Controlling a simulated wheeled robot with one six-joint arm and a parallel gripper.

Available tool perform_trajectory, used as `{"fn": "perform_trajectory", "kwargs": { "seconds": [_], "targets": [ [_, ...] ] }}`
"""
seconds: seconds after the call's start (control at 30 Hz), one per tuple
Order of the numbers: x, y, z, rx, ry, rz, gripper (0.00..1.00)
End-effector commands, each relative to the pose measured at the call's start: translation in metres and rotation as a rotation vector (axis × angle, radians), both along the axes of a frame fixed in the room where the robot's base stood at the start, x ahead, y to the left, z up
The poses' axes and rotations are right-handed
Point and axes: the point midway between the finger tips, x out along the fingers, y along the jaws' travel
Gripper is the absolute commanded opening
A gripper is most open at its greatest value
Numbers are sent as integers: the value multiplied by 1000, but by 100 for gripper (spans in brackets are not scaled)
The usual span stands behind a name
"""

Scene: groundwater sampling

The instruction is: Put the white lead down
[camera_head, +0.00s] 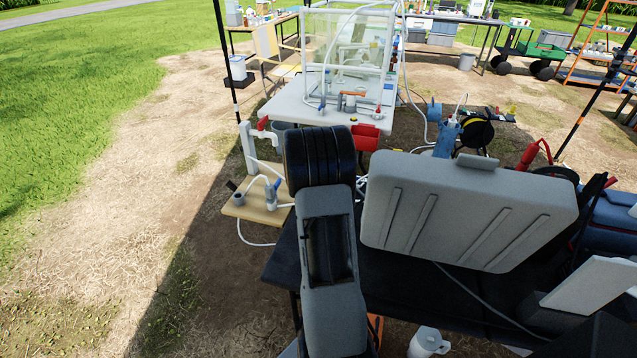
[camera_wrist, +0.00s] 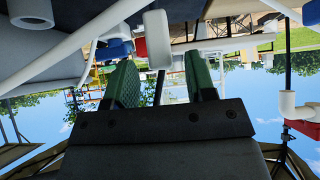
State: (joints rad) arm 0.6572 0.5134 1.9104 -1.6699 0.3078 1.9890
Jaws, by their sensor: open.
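My gripper (camera_wrist: 160,64) shows in the wrist view with its two green fingers apart. A pale rounded block (camera_wrist: 158,38) shows between and beyond the fingertips; I cannot tell whether it is part of the white lead or whether it touches a finger. In the head view my arm hides the gripper. A thin pale lead (camera_head: 478,297) runs across the black table (camera_head: 400,285) from beneath the grey case (camera_head: 465,215); I cannot tell whether it is the task's white lead.
A small wooden stand (camera_head: 253,209) with pipe fittings is left of my arm. Beyond is a white table (camera_head: 290,108) with a clear tank (camera_head: 345,60). A black cable reel (camera_head: 477,132) stands behind the case. Bare ground at the left is open.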

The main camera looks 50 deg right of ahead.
Motion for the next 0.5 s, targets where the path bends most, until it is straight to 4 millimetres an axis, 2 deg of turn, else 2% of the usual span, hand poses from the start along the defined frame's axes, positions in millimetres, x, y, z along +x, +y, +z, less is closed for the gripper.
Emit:
{"fn": "perform_trajectory", "kwargs": {
  "seconds": [0.1, 0.3, 0.5],
  "targets": [
    [-9, 18, 18, -2, -3, 1, 50],
    [-21, 42, 45, -2, -3, 1, 50],
    [-29, 57, 61, -1, 0, 1, 50]
  ]
}}
